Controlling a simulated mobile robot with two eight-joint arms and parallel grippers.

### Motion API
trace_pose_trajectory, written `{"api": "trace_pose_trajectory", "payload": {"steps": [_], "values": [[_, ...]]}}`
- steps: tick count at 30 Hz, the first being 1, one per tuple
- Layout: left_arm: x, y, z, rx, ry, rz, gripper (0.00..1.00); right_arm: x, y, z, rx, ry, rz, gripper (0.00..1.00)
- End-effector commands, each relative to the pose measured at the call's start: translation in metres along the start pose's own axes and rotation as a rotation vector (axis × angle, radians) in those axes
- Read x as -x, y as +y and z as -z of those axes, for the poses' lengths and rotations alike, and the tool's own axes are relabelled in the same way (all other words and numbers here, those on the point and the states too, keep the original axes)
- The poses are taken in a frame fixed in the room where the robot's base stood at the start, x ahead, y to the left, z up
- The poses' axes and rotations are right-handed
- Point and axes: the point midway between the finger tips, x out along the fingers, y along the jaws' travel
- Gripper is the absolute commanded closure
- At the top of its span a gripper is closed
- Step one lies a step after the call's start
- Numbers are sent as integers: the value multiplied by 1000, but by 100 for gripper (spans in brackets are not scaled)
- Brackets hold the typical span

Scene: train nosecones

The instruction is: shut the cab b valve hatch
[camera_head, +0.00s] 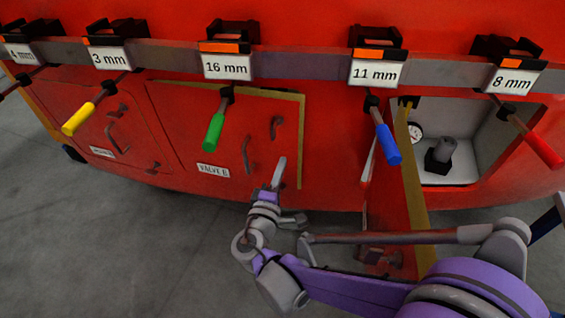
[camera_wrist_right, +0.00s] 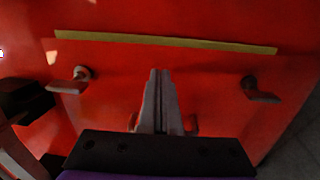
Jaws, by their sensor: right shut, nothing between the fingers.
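A red hatch (camera_head: 225,125) with a label reading "VALVE" and an unclear letter sits in the middle of the red wall. Yellow edging shows along its top and right side; I cannot tell whether it is flush or slightly ajar. It has dark handles (camera_head: 276,128). My right gripper (camera_head: 281,163) is shut and empty in front of its lower right part. In the right wrist view the gripper (camera_wrist_right: 160,75) points at the red panel (camera_wrist_right: 205,75), with the yellow edge (camera_wrist_right: 165,40) beyond; contact is unclear. My left gripper is not in view.
To the right, another hatch door (camera_head: 400,190) stands open, showing a gauge (camera_head: 416,132) and a dark valve (camera_head: 441,155). A rail above carries size signs and coloured screwdrivers; the green one (camera_head: 214,132) hangs before the hatch. Grey floor (camera_head: 110,240) lies below.

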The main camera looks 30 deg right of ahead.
Motion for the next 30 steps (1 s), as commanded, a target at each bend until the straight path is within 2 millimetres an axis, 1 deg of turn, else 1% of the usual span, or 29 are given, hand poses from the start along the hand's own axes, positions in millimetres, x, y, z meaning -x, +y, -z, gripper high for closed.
{"api": "trace_pose_trajectory", "payload": {"steps": [1,3,6,18,20,25,27,30], "values": [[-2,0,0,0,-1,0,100,-7,-1,-1,1,-2,0,100],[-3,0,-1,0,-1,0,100,-14,0,0,1,-2,-1,100],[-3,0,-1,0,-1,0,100,-19,0,0,1,0,0,100],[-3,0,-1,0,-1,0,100,-23,0,0,1,0,0,100],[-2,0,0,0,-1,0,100,-30,0,-1,1,-3,-1,100],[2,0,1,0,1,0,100,-61,-1,-2,1,-4,-1,100],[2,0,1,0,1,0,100,-69,-2,-2,1,-2,0,100],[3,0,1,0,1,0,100,-74,-2,-2,1,-2,-1,100]]}}
